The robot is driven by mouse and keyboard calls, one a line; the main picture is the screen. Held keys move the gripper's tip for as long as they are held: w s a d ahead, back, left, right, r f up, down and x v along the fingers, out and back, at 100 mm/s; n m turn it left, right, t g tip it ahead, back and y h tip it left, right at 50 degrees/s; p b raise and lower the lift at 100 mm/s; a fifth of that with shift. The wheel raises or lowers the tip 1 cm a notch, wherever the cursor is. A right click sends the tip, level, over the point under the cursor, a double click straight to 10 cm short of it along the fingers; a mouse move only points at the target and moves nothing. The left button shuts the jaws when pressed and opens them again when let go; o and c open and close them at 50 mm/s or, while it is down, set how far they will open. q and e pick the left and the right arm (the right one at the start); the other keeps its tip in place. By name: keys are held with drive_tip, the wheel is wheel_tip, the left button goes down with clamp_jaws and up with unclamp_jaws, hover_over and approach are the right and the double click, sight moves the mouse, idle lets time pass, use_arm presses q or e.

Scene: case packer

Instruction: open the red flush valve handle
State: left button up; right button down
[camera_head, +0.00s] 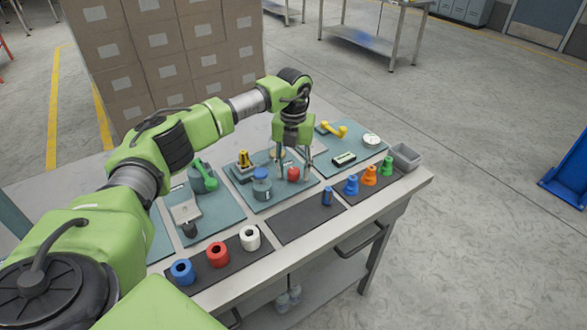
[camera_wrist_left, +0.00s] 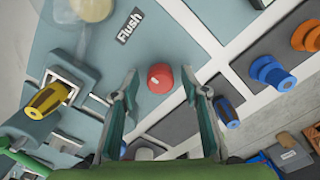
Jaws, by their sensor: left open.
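The red flush valve handle (camera_head: 293,174) is a small round red knob on a blue-green panel (camera_head: 274,202) in the middle of the workbench. In the left wrist view the red knob (camera_wrist_left: 160,79) sits between my fingers, near a black "Flush" label (camera_wrist_left: 130,27). My left gripper (camera_head: 294,160) points down over the knob with its fingers spread on either side. It also shows in the left wrist view (camera_wrist_left: 158,92), open, with gaps visible between the fingers and the knob. My right gripper is not in view.
A blue-capped grey cylinder (camera_head: 262,188) and a yellow-black part (camera_head: 244,160) stand close left of the knob. A green handle (camera_head: 205,176) is farther left. Blue, red and white (camera_head: 250,238) rings stand in front. Colored cones and a grey bin (camera_head: 405,157) are right.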

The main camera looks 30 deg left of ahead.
use_arm(q)
drive_tip(key=c, duration=1)
drive_tip(key=shift+c, duration=0.5)
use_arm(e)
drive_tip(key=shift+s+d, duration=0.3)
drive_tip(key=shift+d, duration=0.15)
use_arm(q)
drive_tip(key=shift+m, duration=0.5)
drive_tip(key=m, duration=0.8)
drive_tip(key=shift+m+b, duration=0.3)
drive_tip(key=shift+b, duration=0.05)
drive_tip(key=m, duration=0.5)
drive_tip(key=shift+r+m+b, duration=0.1)
drive_tip(key=shift+m+b, duration=0.25)
drive_tip(key=shift+m, duration=1.25)
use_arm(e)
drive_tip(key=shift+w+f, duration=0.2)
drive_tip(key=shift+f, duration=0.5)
